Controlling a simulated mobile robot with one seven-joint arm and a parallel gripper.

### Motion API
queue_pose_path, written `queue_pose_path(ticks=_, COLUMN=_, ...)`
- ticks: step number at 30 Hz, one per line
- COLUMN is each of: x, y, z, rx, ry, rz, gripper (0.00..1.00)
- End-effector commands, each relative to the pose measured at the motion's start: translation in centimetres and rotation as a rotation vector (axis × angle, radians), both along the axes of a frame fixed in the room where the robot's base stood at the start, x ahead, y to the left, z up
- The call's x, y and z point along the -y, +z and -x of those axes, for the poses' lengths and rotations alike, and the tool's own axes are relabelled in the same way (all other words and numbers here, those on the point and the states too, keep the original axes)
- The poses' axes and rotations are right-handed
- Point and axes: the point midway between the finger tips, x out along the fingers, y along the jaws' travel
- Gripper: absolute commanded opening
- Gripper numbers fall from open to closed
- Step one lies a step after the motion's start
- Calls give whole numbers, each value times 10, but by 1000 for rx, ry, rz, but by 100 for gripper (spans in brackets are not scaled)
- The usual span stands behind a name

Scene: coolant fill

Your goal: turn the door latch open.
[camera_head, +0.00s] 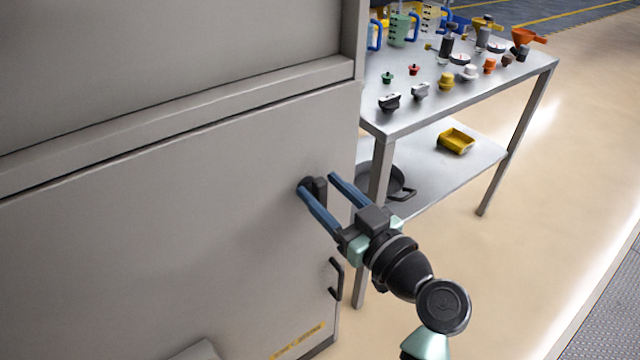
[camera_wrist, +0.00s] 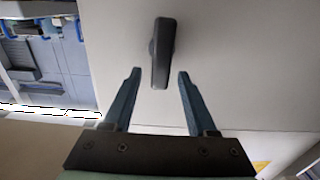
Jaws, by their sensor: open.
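The door latch (camera_head: 316,186) is a small dark handle on the grey cabinet door (camera_head: 170,230), near the door's right edge. In the wrist view the latch (camera_wrist: 162,52) points along the finger direction, its near end roughly between the fingertips. My gripper (camera_head: 318,182) is open, with its two blue fingers at the latch, one on each side of it. The wrist view shows my gripper (camera_wrist: 159,74) with gaps between the latch and both fingers. I cannot tell the exact depth of the fingertips against the door.
A dark pull handle (camera_head: 337,279) sits lower on the door's right edge. A metal table (camera_head: 440,110) with caps, jugs and funnels stands to the right. Its lower shelf holds a yellow tray (camera_head: 456,141) and a dark pan (camera_head: 385,182). The floor right of my arm is clear.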

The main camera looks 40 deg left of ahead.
Motion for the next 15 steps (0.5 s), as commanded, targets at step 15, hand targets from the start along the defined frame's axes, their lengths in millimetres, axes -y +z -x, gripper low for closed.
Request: queue_pose_path(ticks=15, x=-16, y=0, z=-5, rx=0, ry=0, rz=1, gripper=52)
